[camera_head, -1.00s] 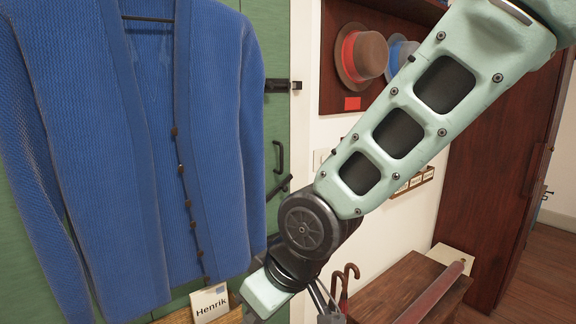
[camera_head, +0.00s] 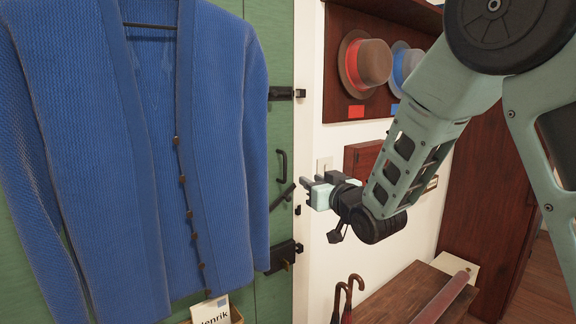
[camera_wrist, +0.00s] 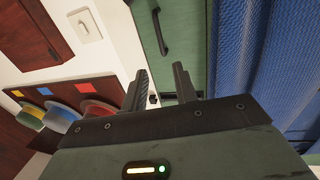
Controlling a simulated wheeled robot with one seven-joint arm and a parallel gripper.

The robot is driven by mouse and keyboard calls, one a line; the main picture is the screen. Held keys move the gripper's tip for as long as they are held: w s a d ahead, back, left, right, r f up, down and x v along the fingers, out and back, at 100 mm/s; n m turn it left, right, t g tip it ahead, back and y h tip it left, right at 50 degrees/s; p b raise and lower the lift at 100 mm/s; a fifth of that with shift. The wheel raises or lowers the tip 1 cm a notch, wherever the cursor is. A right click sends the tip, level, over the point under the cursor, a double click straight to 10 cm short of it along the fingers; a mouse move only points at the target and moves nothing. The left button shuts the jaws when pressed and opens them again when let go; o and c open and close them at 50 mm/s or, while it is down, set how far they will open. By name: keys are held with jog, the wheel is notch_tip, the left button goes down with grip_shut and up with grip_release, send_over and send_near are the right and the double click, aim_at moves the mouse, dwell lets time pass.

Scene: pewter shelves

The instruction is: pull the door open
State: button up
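The green door (camera_head: 268,120) stands shut at the left behind a hanging blue cardigan (camera_head: 215,150). Its black pull handle (camera_head: 282,163) is near the right edge. The handle (camera_wrist: 160,30) lies beyond the fingertips there.
Black bolts (camera_head: 284,93) (camera_head: 284,256) sit at the door edge above and below the handle. A light switch (camera_head: 324,164) is on the white wall. A hat rack (camera_head: 335,60) hangs behind my arm. Umbrellas (camera_head: 345,298) and a wooden bench (camera_head: 425,285) stand below.

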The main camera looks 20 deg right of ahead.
aim_at(286, 166)
jog(key=w+a+p, duration=0.1)
jog(key=w+p, duration=0.1)
jog(key=w, duration=0.3)
jog(key=w+a+p, duration=0.1)
jog(key=w+p, duration=0.1)
jog(key=w, duration=0.3)
jog(key=w+a+p, duration=0.1)
jog(key=w+p, duration=0.1)
jog(key=w, duration=0.3)
jog(key=shift+w+a, duration=0.1)
jog(key=shift+w, duration=0.25)
grip_shut()
